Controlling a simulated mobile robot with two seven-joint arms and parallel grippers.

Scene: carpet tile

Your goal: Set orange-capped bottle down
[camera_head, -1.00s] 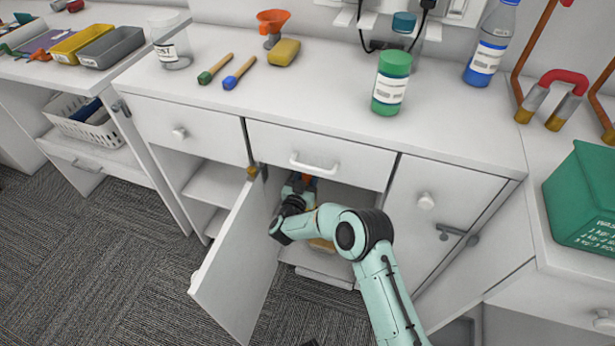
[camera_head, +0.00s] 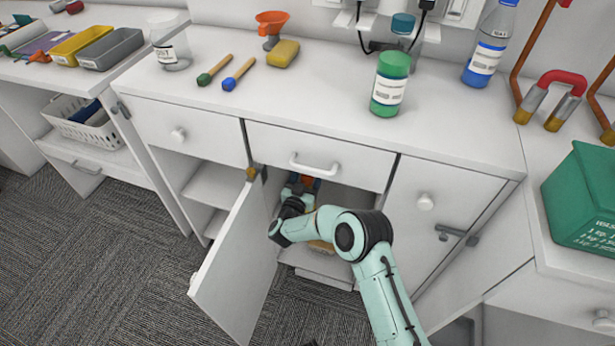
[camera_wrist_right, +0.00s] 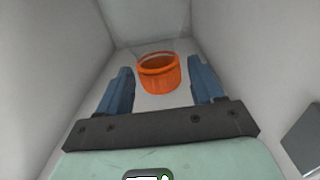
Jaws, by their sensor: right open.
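The orange-capped bottle (camera_wrist_right: 160,72) stands inside the open cupboard under the counter. In the right wrist view its orange cap shows from above, beyond and between my fingertips, and the bottle looks upright. Most of its body is hidden below the cap. In the head view a bit of orange (camera_head: 311,183) shows just behind my gripper. My right gripper (camera_wrist_right: 161,76) is open, its two blue fingers apart on either side of the cap, with visible gaps. In the head view my right gripper (camera_head: 298,188) reaches through the cupboard opening and is partly hidden. My left gripper is not in view.
The cupboard door (camera_head: 238,265) hangs open left of my arm. A drawer front (camera_head: 318,155) is close above the gripper. A yellowish object (camera_head: 321,246) lies inside, partly behind my arm. Cupboard walls stand close on both sides. A green-capped jar (camera_head: 390,85) stands on the counter.

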